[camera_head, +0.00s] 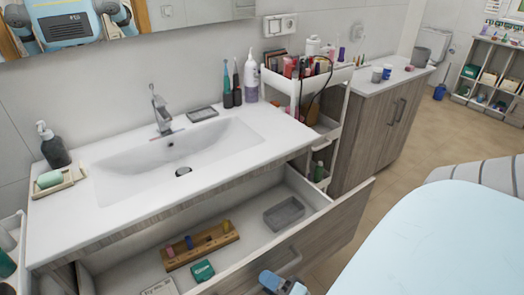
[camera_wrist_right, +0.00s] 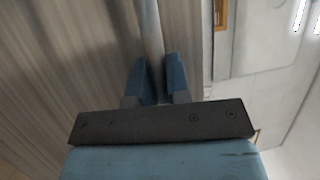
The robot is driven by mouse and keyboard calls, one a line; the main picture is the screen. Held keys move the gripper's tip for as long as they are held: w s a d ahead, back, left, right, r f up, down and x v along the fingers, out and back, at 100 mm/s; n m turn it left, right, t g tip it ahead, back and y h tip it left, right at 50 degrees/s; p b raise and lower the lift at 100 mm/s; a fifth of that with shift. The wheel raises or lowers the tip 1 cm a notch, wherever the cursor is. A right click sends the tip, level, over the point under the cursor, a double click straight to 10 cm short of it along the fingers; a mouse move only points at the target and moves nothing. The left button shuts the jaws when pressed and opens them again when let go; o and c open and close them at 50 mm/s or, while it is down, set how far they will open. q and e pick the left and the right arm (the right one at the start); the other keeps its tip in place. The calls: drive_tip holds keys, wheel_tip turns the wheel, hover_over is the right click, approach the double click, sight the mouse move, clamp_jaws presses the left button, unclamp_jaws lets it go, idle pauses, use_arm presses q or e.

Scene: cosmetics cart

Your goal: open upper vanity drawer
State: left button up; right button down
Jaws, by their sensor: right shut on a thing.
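The upper vanity drawer (camera_head: 335,215) is pulled out below the white washbasin counter (camera_head: 240,170), and its inside shows. It holds a wooden block (camera_head: 200,247) with small coloured items, a green box (camera_head: 202,271) and a grey tray (camera_head: 284,213). My right gripper (camera_head: 271,281) is at the drawer front, at the bottom edge of the head view. In the right wrist view the blue fingers (camera_wrist_right: 158,78) are shut on the bar-shaped drawer handle (camera_wrist_right: 149,30), one on each side. My left gripper is not in view.
A white cart (camera_head: 338,75) with cosmetics stands right of the vanity, close to the open drawer's right end. A wooden cabinet (camera_head: 365,140) stands beyond it. A soap dispenser (camera_head: 53,146) and a faucet (camera_head: 161,110) stand on the counter.

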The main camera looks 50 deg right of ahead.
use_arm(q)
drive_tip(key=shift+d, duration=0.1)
use_arm(e)
drive_tip(key=shift+s, duration=0.15)
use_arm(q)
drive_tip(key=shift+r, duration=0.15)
use_arm(e)
drive_tip(key=c, duration=1.1)
unclamp_jaws()
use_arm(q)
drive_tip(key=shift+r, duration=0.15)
use_arm(e)
drive_tip(key=shift+s, duration=0.1)
